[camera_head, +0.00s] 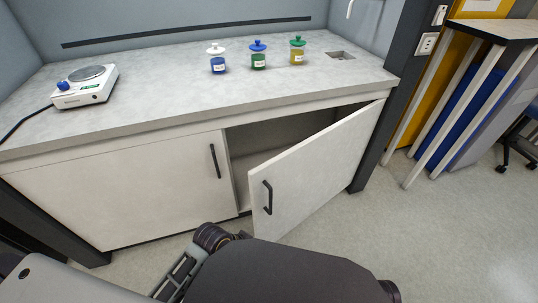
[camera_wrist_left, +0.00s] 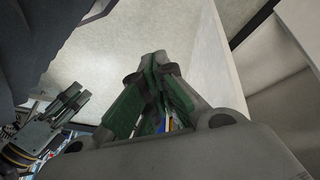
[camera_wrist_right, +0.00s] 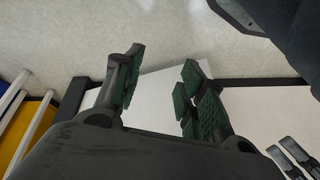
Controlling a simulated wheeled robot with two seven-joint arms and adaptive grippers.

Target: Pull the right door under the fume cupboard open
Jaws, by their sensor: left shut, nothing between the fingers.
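The white right door (camera_head: 325,165) under the fume cupboard stands ajar, swung outward from its right side. Its black handle (camera_head: 267,197) shows near the free edge, with no gripper on it. A pale panel edge, apparently this door's, also shows in the left wrist view (camera_wrist_left: 227,55). My left gripper (camera_wrist_left: 158,62) is shut and empty, close beside that edge; I cannot tell whether they touch. My right gripper (camera_wrist_right: 158,85) is open, its fingers apart with nothing between them. Dark arm parts at the bottom of the head view hide the fingertips there.
The left door (camera_head: 125,190) is closed, with a black handle (camera_head: 215,161). The cabinet's dark interior (camera_head: 275,140) shows between the doors.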

